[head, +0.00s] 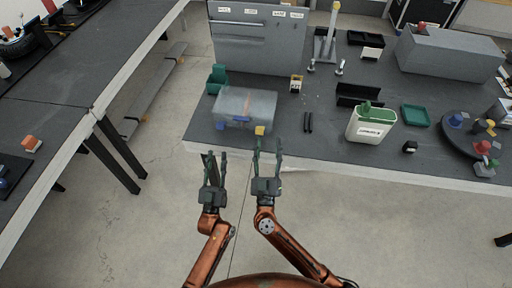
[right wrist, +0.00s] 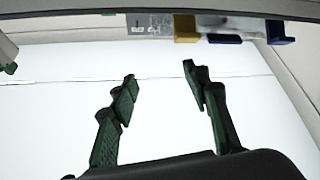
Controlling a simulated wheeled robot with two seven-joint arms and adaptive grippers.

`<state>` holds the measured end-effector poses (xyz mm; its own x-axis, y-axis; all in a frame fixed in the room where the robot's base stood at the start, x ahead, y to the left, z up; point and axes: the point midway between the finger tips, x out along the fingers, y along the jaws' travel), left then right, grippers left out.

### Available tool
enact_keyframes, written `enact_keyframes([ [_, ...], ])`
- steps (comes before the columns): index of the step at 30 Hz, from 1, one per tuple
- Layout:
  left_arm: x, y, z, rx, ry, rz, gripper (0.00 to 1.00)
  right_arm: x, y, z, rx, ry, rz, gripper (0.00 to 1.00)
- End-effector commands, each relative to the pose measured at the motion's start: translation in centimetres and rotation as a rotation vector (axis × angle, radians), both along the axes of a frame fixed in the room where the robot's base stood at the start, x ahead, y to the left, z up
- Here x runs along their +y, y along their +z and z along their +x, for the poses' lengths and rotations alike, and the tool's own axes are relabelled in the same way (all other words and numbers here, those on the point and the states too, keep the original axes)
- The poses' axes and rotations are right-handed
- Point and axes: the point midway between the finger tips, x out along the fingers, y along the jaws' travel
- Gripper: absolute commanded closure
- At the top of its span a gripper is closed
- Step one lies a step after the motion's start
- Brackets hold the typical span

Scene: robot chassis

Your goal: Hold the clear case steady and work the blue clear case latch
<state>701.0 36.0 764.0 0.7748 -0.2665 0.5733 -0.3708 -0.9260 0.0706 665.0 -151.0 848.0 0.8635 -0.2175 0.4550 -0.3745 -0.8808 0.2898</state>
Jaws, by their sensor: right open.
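The clear case (head: 247,104) lies on the grey workbench near its front left corner. Its blue latch (head: 241,119) shows on the front side, and it also shows in the right wrist view (right wrist: 225,38). A yellow block (head: 260,130) is at the case's front right, at the bench edge; it is also in the right wrist view (right wrist: 187,28). My left gripper (head: 214,157) is open and empty, in front of the bench and below the case. My right gripper (head: 267,149) is open and empty just in front of the yellow block, with both fingers apart in its wrist view (right wrist: 160,78).
Two black bars (head: 308,122) lie right of the case. A white bin with green contents (head: 370,124) stands farther right. A green holder (head: 217,79) is behind the case at left. A grey panel cabinet (head: 258,40) stands at the back. Floor before the bench is clear.

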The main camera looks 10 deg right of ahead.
Motion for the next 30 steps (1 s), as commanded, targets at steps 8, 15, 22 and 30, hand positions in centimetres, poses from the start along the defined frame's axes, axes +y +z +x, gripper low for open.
enact_keyframes([
  [8, 0.0, 0.0, 0.0, 0.0, 0.0, 0.0, 0.71, 1.7, -0.7, 1.1, 0.222, -0.061, 0.339, 0.56],
  [15, 0.0, 0.0, 0.0, 0.0, 0.0, 0.0, 0.71, 3.8, -1.4, 1.1, 0.338, -0.043, 0.444, 0.56],
  [22, 0.0, 0.0, 0.0, 0.0, 0.0, 0.0, 0.71, 3.2, -1.5, 3.2, 0.349, -0.04, 0.451, 0.56],
  [30, 0.0, 0.0, 0.0, 0.0, 0.0, 0.0, 0.71, 1.8, -1.5, 6.8, 0.348, -0.04, 0.45, 0.56],
])
